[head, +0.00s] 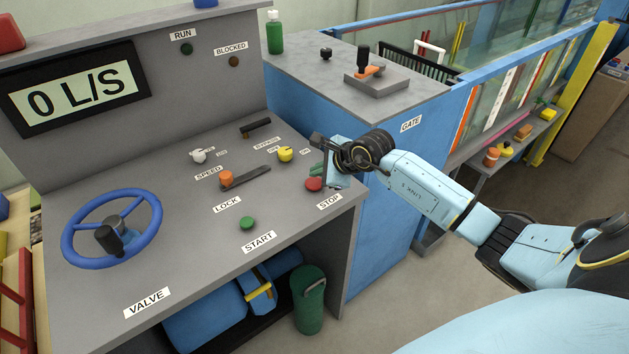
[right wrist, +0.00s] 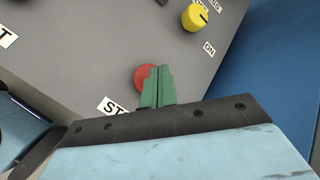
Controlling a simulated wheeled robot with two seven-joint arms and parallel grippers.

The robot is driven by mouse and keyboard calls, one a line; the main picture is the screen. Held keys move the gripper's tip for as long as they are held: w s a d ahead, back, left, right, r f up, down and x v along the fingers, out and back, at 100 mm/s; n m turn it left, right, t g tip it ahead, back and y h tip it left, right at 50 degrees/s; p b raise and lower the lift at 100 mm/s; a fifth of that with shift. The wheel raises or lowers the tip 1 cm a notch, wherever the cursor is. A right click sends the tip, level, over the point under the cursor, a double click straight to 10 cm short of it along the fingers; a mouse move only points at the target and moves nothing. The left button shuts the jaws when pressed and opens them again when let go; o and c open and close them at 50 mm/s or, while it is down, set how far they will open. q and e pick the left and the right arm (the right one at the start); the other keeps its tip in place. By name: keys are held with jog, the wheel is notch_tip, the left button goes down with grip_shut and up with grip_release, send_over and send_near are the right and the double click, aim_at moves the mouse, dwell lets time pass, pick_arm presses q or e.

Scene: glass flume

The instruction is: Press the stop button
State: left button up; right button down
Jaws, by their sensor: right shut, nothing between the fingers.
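The red stop button (head: 313,184) sits on the sloping grey console near its right edge, above the STOP label (head: 330,201). My right gripper (head: 318,170) is at the button, its green fingers shut with nothing between them. In the right wrist view the red button (right wrist: 142,75) is partly hidden behind the fingertips (right wrist: 157,70). I cannot tell whether the fingertips touch the button or hover just above it. The display (head: 78,93) reads 0 L/S. My left gripper is not in view.
The yellow knob also shows in the right wrist view (right wrist: 194,18). A blue valve wheel (head: 112,228) is at left. The blue gate cabinet (head: 385,165) stands beside the console.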

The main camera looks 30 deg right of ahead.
aim_at(317, 184)
jog(key=shift+r, duration=0.1)
notch_tip(317, 184, up, 6)
jog(key=p, duration=0.4)
dwell(0.5)
